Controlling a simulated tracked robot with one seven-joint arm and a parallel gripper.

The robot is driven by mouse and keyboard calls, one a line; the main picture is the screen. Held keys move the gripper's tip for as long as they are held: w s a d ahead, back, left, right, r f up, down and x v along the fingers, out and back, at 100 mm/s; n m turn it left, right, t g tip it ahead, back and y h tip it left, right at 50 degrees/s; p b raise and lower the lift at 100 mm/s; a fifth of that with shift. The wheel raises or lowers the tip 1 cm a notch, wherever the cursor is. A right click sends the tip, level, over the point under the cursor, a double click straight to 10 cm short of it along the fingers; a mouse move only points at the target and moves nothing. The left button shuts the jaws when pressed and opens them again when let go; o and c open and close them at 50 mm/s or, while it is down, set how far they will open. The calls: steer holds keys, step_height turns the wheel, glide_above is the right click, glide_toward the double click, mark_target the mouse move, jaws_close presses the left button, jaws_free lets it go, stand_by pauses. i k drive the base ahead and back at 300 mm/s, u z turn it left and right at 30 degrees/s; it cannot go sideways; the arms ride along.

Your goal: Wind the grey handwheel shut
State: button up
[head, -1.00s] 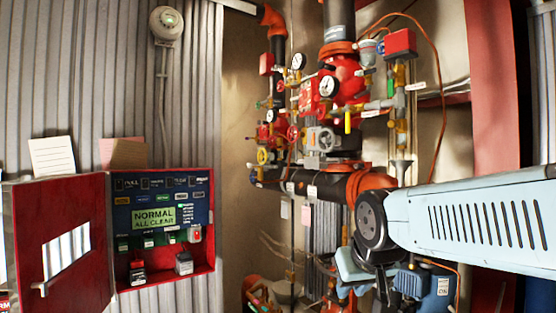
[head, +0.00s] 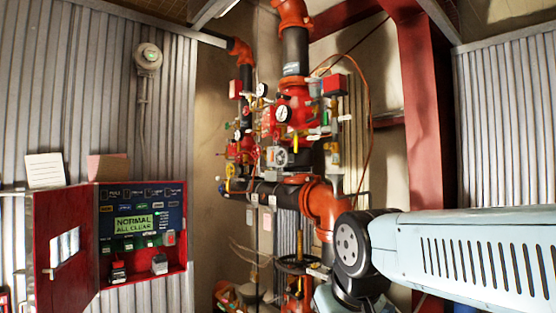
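A small grey round part that looks like the grey handwheel (head: 277,156) sits on the valve assembly, below the red valve body and just above the large black pipe. It is small in the head view, so its spokes and how far it is turned cannot be told. A second, darker handwheel (head: 297,264) lies flat on top of a red valve lower down, partly behind my arm. My pale blue arm reaches in from the lower right and its dark round joint is in front of the lower pipework. My gripper is not in view, so its state does not show.
A red panel box (head: 188,240) with its door (head: 63,250) swung open stands at the left, its display reading "NORMAL ALL CLEAR". Orange and black pipes (head: 295,50), gauges (head: 283,114) and a red steel column (head: 422,90) crowd around the valves.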

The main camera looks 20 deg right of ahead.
mark_target(280, 158)
steer(key=u, duration=0.2)
steer(key=i, duration=1.2)
steer(key=z, duration=0.6)
